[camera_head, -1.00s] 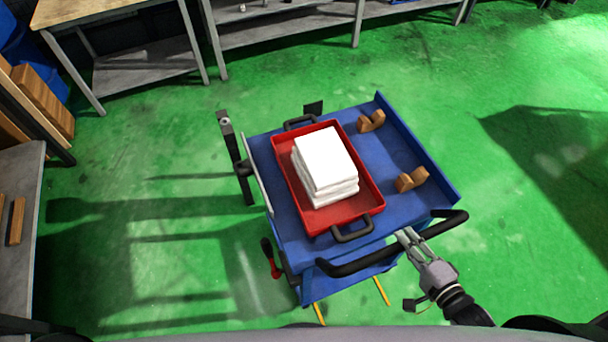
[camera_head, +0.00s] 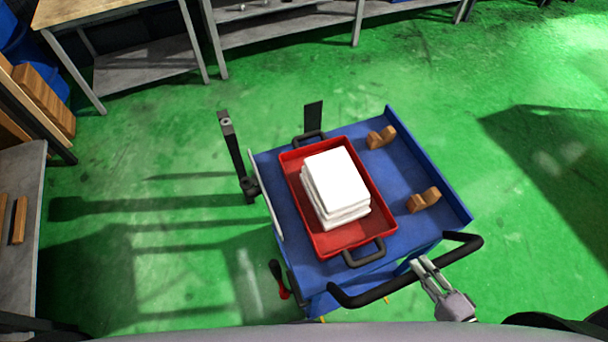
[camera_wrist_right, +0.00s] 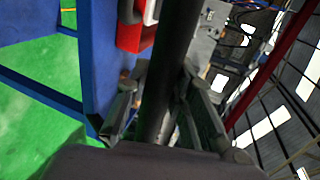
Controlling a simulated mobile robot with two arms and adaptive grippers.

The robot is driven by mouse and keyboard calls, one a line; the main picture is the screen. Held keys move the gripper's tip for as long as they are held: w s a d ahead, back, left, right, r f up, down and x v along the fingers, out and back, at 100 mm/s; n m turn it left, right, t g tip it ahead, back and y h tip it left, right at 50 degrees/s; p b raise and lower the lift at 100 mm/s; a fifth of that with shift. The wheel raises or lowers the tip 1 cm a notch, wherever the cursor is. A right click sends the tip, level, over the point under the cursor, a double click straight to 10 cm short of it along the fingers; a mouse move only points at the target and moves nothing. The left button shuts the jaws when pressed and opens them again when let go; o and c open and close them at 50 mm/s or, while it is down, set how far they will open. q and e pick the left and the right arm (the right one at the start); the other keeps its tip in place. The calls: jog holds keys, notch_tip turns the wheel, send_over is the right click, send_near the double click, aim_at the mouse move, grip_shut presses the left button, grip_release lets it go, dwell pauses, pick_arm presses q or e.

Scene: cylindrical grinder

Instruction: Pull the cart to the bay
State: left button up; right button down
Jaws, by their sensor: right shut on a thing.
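The blue cart (camera_head: 404,161) stands on the green floor in the middle of the head view, turned at an angle. Its black push handle (camera_head: 377,293) faces me. My right gripper (camera_head: 424,270) is shut on the handle bar, right of its middle. In the right wrist view the dark bar (camera_wrist_right: 172,70) runs between the two fingers (camera_wrist_right: 155,108). A red tray (camera_head: 319,248) with black handles lies on the cart and holds a stack of white folded sheets or cloths (camera_head: 337,182). My left gripper is not in view.
Two wooden blocks (camera_head: 423,199) sit on the cart's right side. A dark upright bracket (camera_head: 236,155) is at its left. A workbench (camera_head: 120,15) and a grey shelf (camera_head: 285,20) stand at the back, a grey table (camera_head: 22,175) at the left. Green floor right of the cart is open.

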jog(key=s, duration=0.2)
jog(key=s+d, duration=0.2)
jog(key=s, duration=0.1)
jog(key=shift+s+f+p, duration=0.1)
jog(key=shift+s+p, duration=0.2)
jog(key=c, duration=2.3)
grip_release()
jog(key=shift+w, duration=0.25)
jog(key=o, duration=0.6)
jog(key=shift+s, duration=0.15)
jog(key=o, duration=0.5)
